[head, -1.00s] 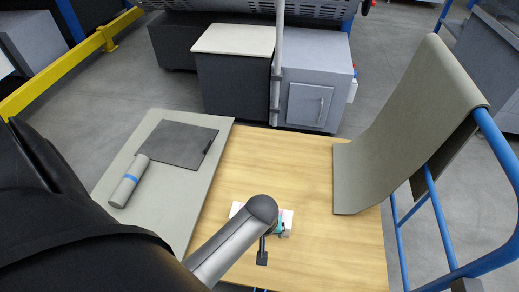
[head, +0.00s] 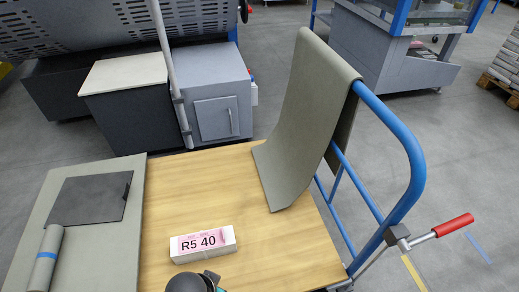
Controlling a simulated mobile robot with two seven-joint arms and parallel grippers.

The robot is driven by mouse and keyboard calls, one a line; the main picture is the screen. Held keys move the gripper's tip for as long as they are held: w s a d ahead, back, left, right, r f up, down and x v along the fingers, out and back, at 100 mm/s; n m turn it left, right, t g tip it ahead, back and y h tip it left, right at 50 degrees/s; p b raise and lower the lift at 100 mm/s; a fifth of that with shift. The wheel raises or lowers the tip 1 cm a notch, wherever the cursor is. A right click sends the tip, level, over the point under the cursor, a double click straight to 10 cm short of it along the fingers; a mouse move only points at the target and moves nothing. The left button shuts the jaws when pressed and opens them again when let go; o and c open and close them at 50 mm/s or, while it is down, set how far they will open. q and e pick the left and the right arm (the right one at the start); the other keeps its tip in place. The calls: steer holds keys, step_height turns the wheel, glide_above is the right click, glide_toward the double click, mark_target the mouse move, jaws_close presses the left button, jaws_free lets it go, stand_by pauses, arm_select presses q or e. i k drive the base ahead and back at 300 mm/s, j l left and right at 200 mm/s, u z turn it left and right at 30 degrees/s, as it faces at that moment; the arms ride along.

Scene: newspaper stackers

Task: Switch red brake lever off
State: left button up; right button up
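The red brake lever (head: 455,225) is at the right of the head view. Its red grip sits on a short metal rod that slants right and slightly up from a grey bracket (head: 397,238) on the blue cart handle. Nothing touches the grip. A dark rounded part, which looks like my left arm's end, is at the bottom edge with a small black piece beside it, low over the wooden board and far left of the lever. Its fingers cannot be made out. My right gripper is not in view.
A white box (head: 222,240) labelled R5 40 lies on the wooden board (head: 185,190). A grey-green sheet (head: 293,130) drapes over the blue tubular handle (head: 415,165). Grey cabinets stand behind the board. The floor around the lever is open, with yellow and blue marks.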

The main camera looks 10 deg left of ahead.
mark_target(449, 227)
steer(key=z, duration=1.35)
